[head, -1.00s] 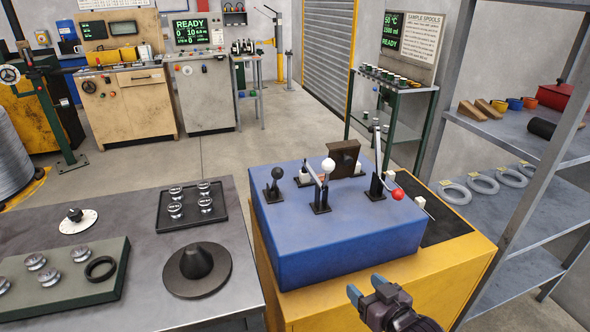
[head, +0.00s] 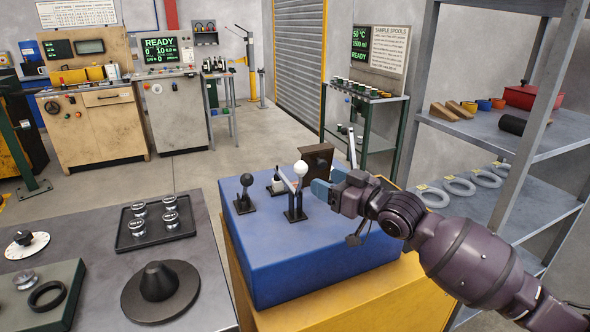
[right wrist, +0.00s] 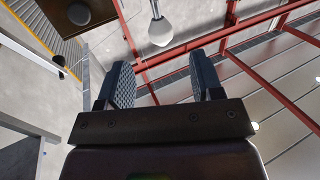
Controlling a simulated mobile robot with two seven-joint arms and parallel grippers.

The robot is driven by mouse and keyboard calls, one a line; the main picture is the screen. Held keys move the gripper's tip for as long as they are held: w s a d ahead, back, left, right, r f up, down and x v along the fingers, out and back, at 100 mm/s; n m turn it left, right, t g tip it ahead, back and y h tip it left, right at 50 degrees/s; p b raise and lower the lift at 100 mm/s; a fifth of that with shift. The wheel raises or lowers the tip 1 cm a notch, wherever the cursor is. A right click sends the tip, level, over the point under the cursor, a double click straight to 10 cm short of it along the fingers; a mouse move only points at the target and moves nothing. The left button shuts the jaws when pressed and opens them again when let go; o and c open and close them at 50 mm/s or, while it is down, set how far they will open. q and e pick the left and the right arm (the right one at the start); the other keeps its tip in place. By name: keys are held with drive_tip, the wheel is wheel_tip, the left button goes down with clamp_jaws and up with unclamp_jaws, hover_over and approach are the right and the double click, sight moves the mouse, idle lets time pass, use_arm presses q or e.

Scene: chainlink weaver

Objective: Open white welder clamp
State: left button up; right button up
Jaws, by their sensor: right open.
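The white-knobbed clamp lever (head: 300,169) stands on the blue box (head: 280,268), its knob at the top of a roughly upright handle with a pale bar joined beside it. My right gripper (head: 323,185) is just to the right of this knob, with open, empty fingers pointing towards it. In the right wrist view the white knob (right wrist: 162,33) shows beyond the fingertips, roughly centred between the open fingers (right wrist: 163,80). No contact between fingers and knob is visible. The red-knobbed lever is hidden behind my right arm. My left gripper is out of view.
A black-knobbed lever (head: 246,180) stands left on the blue box, and a brown block (head: 317,160) stands behind the white knob. A dark table (head: 95,270) with a black cone (head: 160,282) is at left. A metal shelf (head: 545,135) stands close on the right.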

drive_tip(key=b+x, duration=0.1)
drive_tip(key=x, duration=0.9)
drive_tip(key=shift+a, duration=0.2)
drive_tip(key=shift+w, duration=0.1)
clamp_jaws()
